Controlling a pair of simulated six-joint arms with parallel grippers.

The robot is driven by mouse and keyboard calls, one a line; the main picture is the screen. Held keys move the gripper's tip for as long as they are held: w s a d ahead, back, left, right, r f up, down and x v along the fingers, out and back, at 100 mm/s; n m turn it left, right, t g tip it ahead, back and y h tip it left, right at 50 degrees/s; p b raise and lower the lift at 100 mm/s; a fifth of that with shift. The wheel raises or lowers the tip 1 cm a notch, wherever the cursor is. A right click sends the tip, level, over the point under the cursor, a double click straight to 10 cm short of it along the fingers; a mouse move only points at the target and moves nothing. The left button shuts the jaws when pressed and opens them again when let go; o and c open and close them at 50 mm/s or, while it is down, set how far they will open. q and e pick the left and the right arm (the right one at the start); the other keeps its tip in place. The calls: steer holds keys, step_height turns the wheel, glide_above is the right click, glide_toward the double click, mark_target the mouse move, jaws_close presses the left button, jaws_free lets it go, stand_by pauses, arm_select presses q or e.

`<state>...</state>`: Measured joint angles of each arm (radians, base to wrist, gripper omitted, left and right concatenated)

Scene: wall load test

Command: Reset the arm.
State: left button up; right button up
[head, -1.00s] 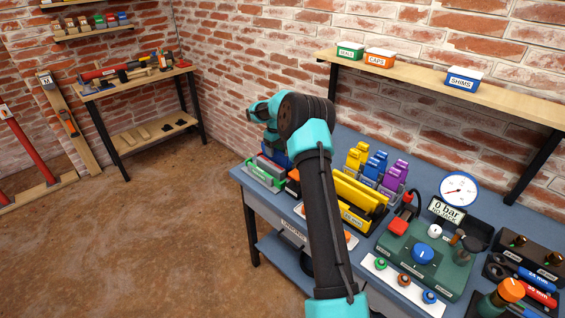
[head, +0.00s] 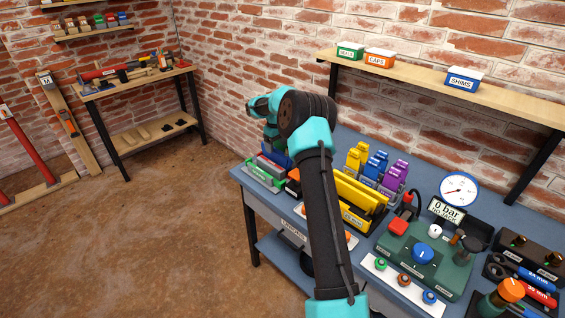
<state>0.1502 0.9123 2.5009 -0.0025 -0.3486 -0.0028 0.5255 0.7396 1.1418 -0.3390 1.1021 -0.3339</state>
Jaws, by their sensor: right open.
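My right arm, black with teal joints, rises from the bottom middle of the head view and bends at a black and teal elbow. Beyond the elbow, its teal wrist turns left and down over the left end of the blue workbench (head: 246,177). My right gripper (head: 271,140) is small and partly hidden there, above a green-edged tray (head: 262,178) holding grey, red and blue pieces. It is open, and I see nothing held in it. Whether it touches the blue piece below is not clear. My left gripper is out of view.
Yellow, blue and purple blocks (head: 371,166) and a yellow rack (head: 359,203) stand right of my arm. A green control panel (head: 446,260) and pressure gauge (head: 459,190) are farther right. A shelf (head: 425,82) with labelled boxes runs above. The floor at left is clear.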

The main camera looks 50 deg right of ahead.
steer(key=shift+r, duration=3.05)
